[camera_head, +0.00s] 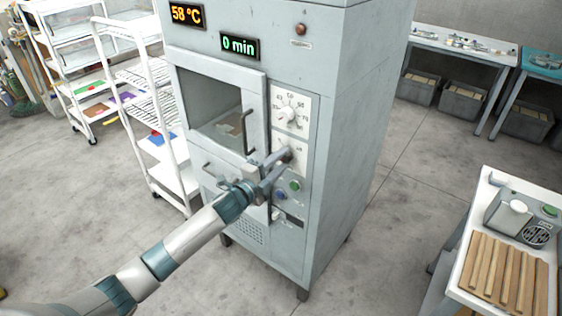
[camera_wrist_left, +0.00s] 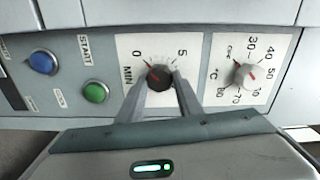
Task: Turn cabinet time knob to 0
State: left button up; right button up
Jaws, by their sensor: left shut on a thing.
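The time knob (camera_wrist_left: 159,77), dark and round with a red pointer, sits on a white dial plate marked MIN with 0 and 5. Its pointer leans up and left, toward the 0 mark. My left gripper (camera_wrist_left: 160,84) is shut on this knob, one finger on each side. In the head view my left gripper (camera_head: 275,163) reaches the front of the grey cabinet (camera_head: 345,130) and hides most of the knob. The green display (camera_head: 239,46) on the cabinet reads 0 min. My right gripper is not in view.
The temperature knob (camera_wrist_left: 246,75) is beside the time dial. A blue button (camera_wrist_left: 43,62) and a green button (camera_wrist_left: 95,91) are on the other side. The cabinet's windowed door (camera_head: 222,112) is beside the dials. An orange display (camera_head: 187,14) reads 58 °C.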

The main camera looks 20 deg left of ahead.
pick_arm(q)
jog(key=o, duration=1)
jog(key=shift+o, duration=0.2)
jog(key=shift+b+v, duration=0.35)
jog(key=shift+v, duration=0.5)
jog(key=b+v, duration=0.4)
jog(key=v, duration=1.1)
jog(key=shift+s+a+b, duration=0.2)
jog(key=shift+s+b, duration=0.15)
jog(key=shift+b, duration=0.05)
